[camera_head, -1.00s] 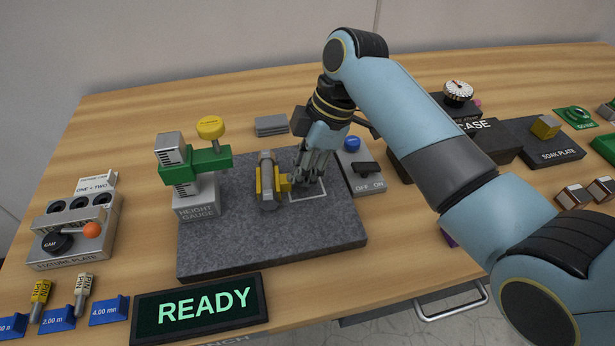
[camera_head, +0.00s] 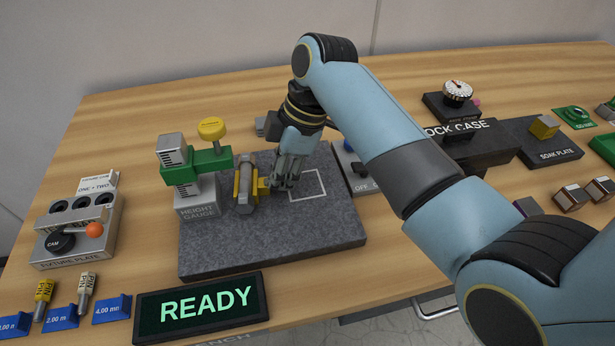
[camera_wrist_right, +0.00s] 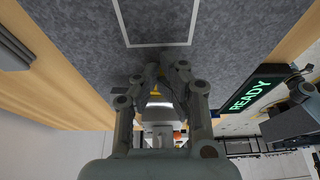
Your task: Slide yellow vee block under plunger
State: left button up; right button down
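The yellow vee block (camera_head: 237,196) stands on the granite plate (camera_head: 300,235), with a grey cylinder (camera_head: 246,183) lying in it. A yellow tab (camera_head: 264,187) sticks out on its right side. The block is just right of the height gauge (camera_head: 197,200), whose green arm (camera_head: 205,165) carries a yellow-topped plunger (camera_head: 212,128). My right gripper (camera_head: 284,186) is low over the plate, its fingers close together at the tab. In the right wrist view the gripper (camera_wrist_right: 166,72) looks shut, with a bit of yellow beside its fingers. My left gripper is not in view.
A white outlined square (camera_head: 307,186) on the plate is bare. The READY display (camera_head: 202,307) stands at the front edge. The fixture plate (camera_head: 75,240) is at left. A switch box (camera_head: 366,178) and a dark case (camera_head: 460,155) are at right.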

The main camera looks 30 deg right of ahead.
jog(key=shift+w+a, duration=0.25)
jog(key=shift+a, duration=0.75)
jog(key=shift+a+p, duration=0.35)
jog(key=shift+p, duration=0.2)
dwell(0.4)
jog(key=shift+s+d+p, duration=0.1)
jog(key=shift+d+p, duration=0.45)
jog(key=shift+d, duration=0.2)
jog(key=shift+s+d+p, duration=0.2)
jog(key=shift+d+p, duration=0.15)
jog(key=shift+d, duration=0.5)
jog(key=shift+s+d+p, duration=0.2)
jog(key=shift+d+p, duration=0.15)
jog(key=shift+d, duration=0.5)
